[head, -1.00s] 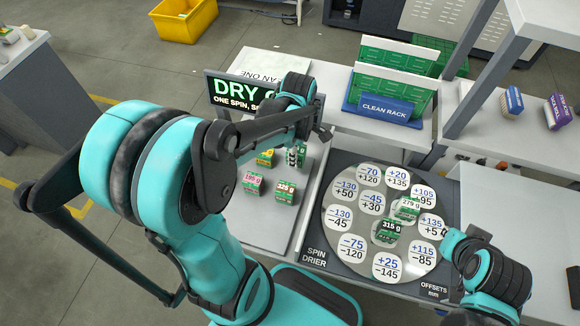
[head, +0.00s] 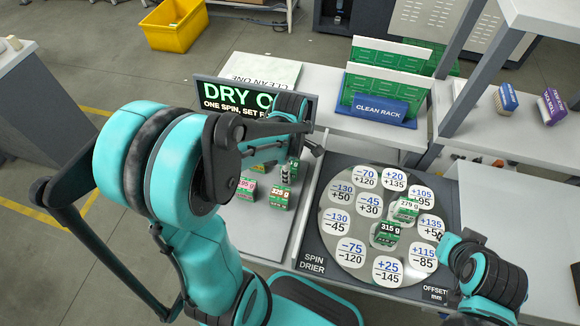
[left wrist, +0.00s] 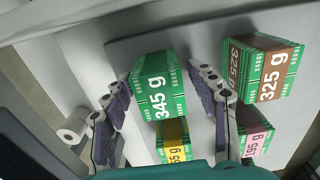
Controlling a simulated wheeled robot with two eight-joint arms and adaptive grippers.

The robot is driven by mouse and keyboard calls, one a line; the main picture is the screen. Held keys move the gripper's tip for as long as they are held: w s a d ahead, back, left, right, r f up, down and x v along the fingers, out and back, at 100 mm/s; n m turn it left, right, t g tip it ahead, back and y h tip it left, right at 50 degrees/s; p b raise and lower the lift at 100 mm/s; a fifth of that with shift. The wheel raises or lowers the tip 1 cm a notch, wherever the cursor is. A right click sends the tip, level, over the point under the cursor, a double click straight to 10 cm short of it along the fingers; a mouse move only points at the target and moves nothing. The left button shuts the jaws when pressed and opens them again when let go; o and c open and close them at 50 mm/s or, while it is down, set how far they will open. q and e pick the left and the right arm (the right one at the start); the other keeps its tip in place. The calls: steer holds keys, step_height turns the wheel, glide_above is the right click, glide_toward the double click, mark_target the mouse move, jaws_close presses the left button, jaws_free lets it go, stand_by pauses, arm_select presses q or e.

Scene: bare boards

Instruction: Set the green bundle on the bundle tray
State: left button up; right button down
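The green bundle (left wrist: 158,75), marked 345 g, shows in the left wrist view among other bundles on the pale bundle tray (head: 245,220). It appears to rest on the tray. My left gripper (left wrist: 161,88) is open, with one finger on each side of this bundle and small gaps visible. In the head view the left gripper (head: 286,172) is small and dark over the tray's far right part, and my arm partly hides the bundles there.
Bundles with brown (left wrist: 265,72), pink (left wrist: 254,140) and yellow (left wrist: 173,138) bands stand close by on the tray. The spin drier (head: 335,255), right of the tray, holds bundles marked 315 g (head: 387,235) and 279 g (head: 406,210). The clean rack (head: 382,107) stands behind.

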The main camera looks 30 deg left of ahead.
arm_select(q)
step_height(320, 180, up, 11)
steer(key=p, duration=0.5)
steer(key=shift+r, duration=0.1)
steer(key=shift+s+r, duration=0.1)
steer(key=shift+r, duration=0.5)
steer(key=s+d+r+m+t, duration=0.2)
steer(key=s+d+m+t, duration=0.1)
steer(key=m, duration=0.7)
steer(key=s+d+r+m+t, duration=0.2)
steer(key=s+d+m+t, duration=0.1)
steer(key=m, duration=0.7)
steer(key=shift+d+r+m+t, duration=0.15)
steer(key=shift+d+m+t, duration=0.2)
steer(key=shift+t, duration=0.25)
